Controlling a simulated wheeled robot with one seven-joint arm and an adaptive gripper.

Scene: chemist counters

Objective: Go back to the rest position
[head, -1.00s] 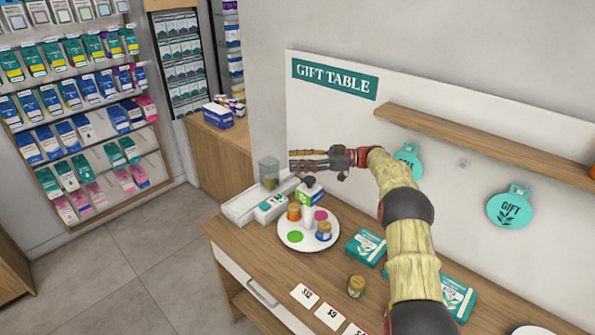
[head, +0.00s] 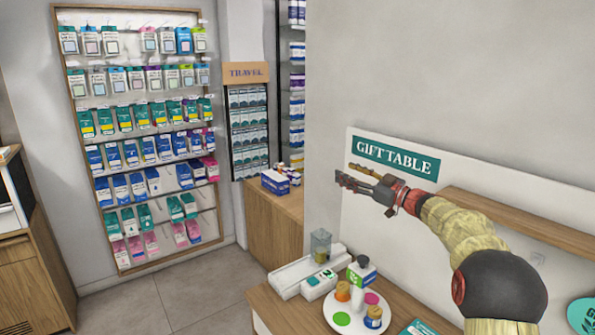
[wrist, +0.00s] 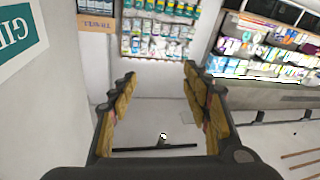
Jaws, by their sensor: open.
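My gripper (head: 366,190) is raised in front of the gift table's back panel, just below the "GIFT TABLE" sign (head: 394,157). It points to the left and is clear of the table. In the wrist view its two fingers (wrist: 160,105) stand wide apart with nothing between them. No object is in the gripper.
A wall rack of hanging packets (head: 140,140) and a "TRAVEL" stand (head: 248,125) are at the left. A clear container (head: 320,246) and a white tray (head: 290,279) stand at the table's back left. The floor (head: 190,300) is free. A shelf (head: 500,217) runs behind my arm.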

